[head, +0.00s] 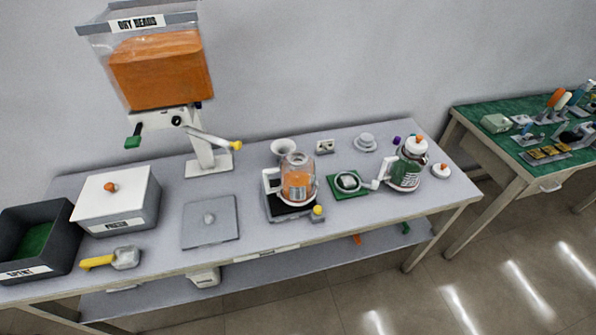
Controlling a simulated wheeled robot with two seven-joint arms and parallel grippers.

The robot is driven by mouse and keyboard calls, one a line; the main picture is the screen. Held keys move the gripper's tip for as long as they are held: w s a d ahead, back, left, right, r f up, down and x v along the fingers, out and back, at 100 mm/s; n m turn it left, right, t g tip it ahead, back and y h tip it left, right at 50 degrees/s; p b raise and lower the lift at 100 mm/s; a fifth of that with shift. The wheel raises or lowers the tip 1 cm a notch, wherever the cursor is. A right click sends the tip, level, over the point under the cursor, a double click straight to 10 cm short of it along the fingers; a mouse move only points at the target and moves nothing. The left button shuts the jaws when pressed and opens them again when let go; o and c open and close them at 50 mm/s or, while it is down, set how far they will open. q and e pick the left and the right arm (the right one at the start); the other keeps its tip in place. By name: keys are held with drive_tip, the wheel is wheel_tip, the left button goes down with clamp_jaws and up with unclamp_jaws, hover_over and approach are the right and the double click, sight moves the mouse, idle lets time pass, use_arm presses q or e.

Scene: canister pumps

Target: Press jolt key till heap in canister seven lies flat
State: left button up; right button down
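A clear canister (298,183) with a white handle and orange contents stands upright on a dark square base (287,211) near the middle of the table. A number seven on it cannot be read. Whether the top of its orange contents is heaped or flat is too small to tell. A yellow ball-topped key (318,210) sits on a small grey block at the base's front right corner and looks like the jolt key. A second canister (407,168), with green contents and a white lid, stands to the right. Neither of my grippers is in view.
An orange-filled hopper (160,70) stands at the back left on a post, with a yellow-tipped lever. A white-lidded box (117,197), dark bin (32,240), yellow-handled scoop (112,259) and grey lid (210,220) lie left. A green mat (336,186) lies right. A cluttered green-topped table (500,140) stands beyond.

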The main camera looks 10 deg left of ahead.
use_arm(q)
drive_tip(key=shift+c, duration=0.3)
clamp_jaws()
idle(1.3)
